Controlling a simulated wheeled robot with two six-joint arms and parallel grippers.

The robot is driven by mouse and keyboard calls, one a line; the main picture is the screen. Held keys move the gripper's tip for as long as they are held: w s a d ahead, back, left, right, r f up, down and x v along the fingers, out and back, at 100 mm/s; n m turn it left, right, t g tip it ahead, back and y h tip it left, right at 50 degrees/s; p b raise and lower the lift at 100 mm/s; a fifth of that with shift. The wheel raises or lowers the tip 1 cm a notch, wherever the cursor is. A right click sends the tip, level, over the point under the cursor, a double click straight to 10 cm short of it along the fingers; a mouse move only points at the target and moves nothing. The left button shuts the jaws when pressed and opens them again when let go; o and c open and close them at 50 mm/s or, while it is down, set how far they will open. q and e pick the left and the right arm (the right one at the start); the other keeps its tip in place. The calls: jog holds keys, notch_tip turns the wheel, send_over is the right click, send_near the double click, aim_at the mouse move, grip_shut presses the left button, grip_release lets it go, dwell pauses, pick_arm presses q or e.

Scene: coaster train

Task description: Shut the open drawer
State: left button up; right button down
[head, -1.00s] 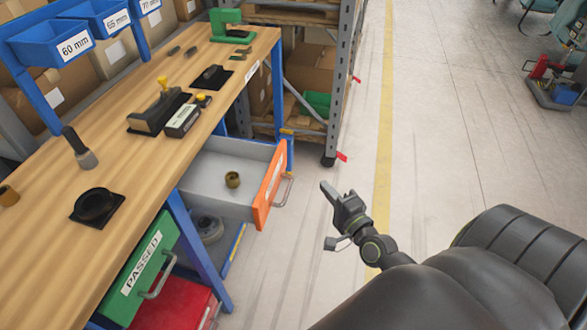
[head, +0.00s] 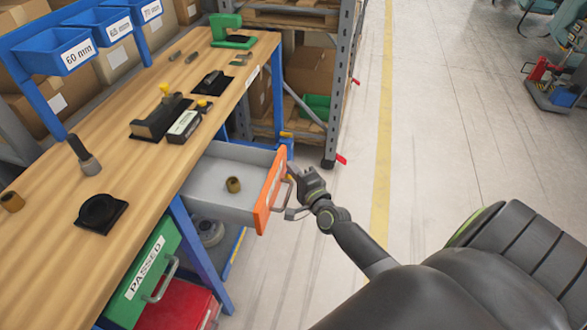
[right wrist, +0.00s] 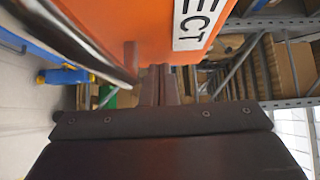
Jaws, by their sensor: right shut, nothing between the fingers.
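The open drawer (head: 222,187) sticks out from under the wooden workbench. In the right wrist view the shut fingers (right wrist: 158,85) point at the lower part of the orange front (right wrist: 130,28), which bears a label ending in "ECT". I cannot tell whether they touch it. My left gripper is not in view.
The workbench top (head: 130,165) holds several tools and fixtures. Below it are a green drawer (head: 148,270) marked PASSED and a red drawer (head: 185,305), apparently shut. A metal shelf rack (head: 338,90) stands behind.

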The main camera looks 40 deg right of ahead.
aim_at(223, 149)
jog(key=shift+a, duration=0.1)
jog(key=w+a, duration=0.8)
jog(key=w, duration=0.1)
jog(key=w+a, duration=0.4)
jog(key=w, duration=0.1)
jog(key=shift+w+a, duration=0.15)
jog(key=shift+w, duration=0.1)
jog(key=shift+w+a, duration=0.2)
jog(key=shift+r, duration=0.15)
jog(key=shift+w+r, duration=0.1)
